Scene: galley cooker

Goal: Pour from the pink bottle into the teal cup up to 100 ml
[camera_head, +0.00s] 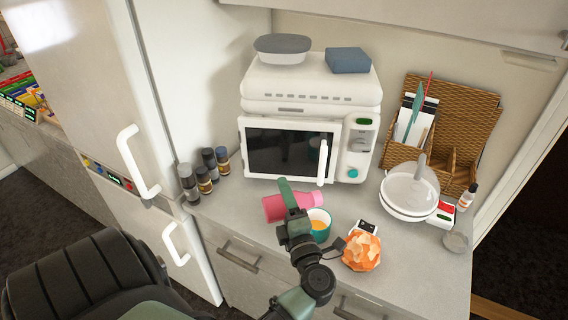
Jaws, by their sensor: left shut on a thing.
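The pink bottle (272,208) lies nearly level across the picture above the counter, its right end beside and above the teal cup. My left gripper (288,194) is shut on the bottle around its middle and hides part of it. The teal cup (326,236) stands upright on the counter just right of my gripper, with orange-yellow contents showing inside. I cannot tell whether a stream runs from the bottle, nor the exact level in the cup. My right gripper is not in view.
A white microwave (262,122) stands behind. An orange patterned round object (362,252) and a small black-and-white device (368,227) sit right of the cup. White bowls (409,193) and a wicker organizer (462,118) are further right. Several dark jars (208,160) stand left.

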